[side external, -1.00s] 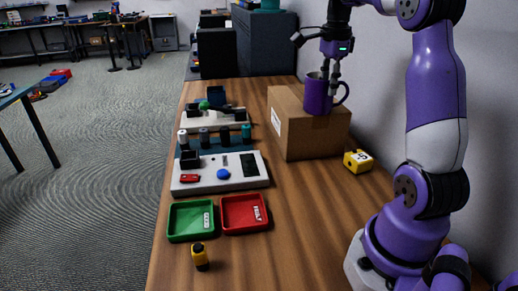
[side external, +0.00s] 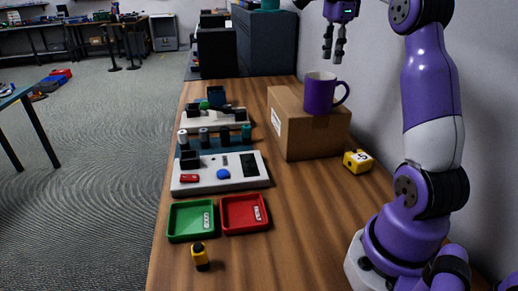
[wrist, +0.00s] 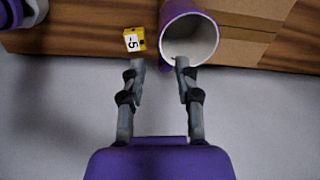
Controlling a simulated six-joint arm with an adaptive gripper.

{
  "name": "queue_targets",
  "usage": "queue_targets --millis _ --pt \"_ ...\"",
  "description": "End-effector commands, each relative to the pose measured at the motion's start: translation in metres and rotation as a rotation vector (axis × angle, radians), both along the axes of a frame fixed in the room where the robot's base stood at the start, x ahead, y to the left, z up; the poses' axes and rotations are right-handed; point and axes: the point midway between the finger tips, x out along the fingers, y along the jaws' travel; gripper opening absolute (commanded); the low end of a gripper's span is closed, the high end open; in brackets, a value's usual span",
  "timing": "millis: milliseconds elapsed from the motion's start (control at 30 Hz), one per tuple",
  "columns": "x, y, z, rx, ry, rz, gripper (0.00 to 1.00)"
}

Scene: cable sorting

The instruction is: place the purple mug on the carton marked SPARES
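The purple mug (side external: 320,93) stands upright on top of the brown carton (side external: 310,137), its handle to the right. A white label shows on the carton's left face, but its lettering is too small to read. My gripper (side external: 334,62) is above and slightly behind the mug, apart from it, with its fingers spread and empty. In the wrist view the mug (wrist: 178,18) shows its pale, empty inside, and the carton (wrist: 240,38) lies under it.
A yellow block (side external: 357,161) with dark markings sits right of the carton. A green tray (side external: 182,222), a red tray (side external: 232,225) and a yellow-black piece (side external: 200,257) are at the front left. A white device (side external: 215,183) stands behind the trays. A wall borders the table's right.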

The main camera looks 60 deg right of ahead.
Motion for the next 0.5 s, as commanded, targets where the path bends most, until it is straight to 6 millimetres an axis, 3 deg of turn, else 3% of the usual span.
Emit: queue_targets --millis 133,267,400,500 --pt "0.011 0.032 0.004 -0.039 -0.028 0.228 0.37" --pt "0.019 0.090 -0.001 -0.124 -0.081 0.662 0.37" --pt "0.009 0.158 -0.024 -0.248 -0.142 1.198 0.37" --pt "-0.006 0.197 -0.048 -0.345 -0.180 1.544 0.37"
